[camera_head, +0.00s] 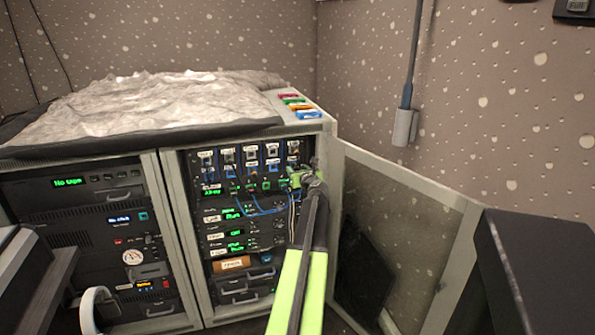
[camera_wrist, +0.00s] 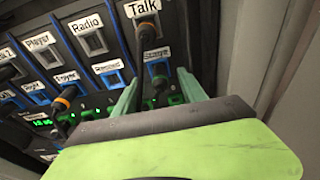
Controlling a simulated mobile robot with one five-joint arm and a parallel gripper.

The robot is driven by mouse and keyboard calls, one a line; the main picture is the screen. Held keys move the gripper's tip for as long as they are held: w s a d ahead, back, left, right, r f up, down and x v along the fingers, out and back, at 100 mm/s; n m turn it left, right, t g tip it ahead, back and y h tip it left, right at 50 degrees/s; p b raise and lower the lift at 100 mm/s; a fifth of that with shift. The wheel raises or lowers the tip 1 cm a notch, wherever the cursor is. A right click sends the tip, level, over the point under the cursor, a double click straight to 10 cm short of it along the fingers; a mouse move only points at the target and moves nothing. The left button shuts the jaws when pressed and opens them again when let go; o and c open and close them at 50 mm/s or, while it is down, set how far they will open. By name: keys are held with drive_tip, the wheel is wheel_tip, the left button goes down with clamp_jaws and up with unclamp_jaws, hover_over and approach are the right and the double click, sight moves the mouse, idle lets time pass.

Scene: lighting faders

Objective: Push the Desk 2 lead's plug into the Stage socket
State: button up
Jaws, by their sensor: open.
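My gripper (camera_wrist: 158,88) is open at the right part of the patch panel, its two green fingers pointing at the sockets. It also shows in the head view (camera_head: 301,179), in front of the open cabinet. Another plug (camera_wrist: 147,29) sits under the Talk label, and a third plug (camera_wrist: 64,100) is at the left. Which one belongs to Desk 2 I cannot tell.
Player (camera_wrist: 41,40) and Radio (camera_wrist: 87,24) labels mark empty-looking sockets. Blue leads (camera_head: 262,207) hang below the panel. The cabinet's door (camera_head: 400,235) stands open on the right, and a grey side wall (camera_wrist: 222,40) borders the panel. A dark box (camera_head: 540,265) stands at the right front.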

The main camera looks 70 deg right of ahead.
drive_tip(key=p+v, duration=0.2)
drive_tip(key=v, duration=1.5)
drive_tip(key=shift+p, duration=0.4)
drive_tip(key=shift+r, duration=0.1)
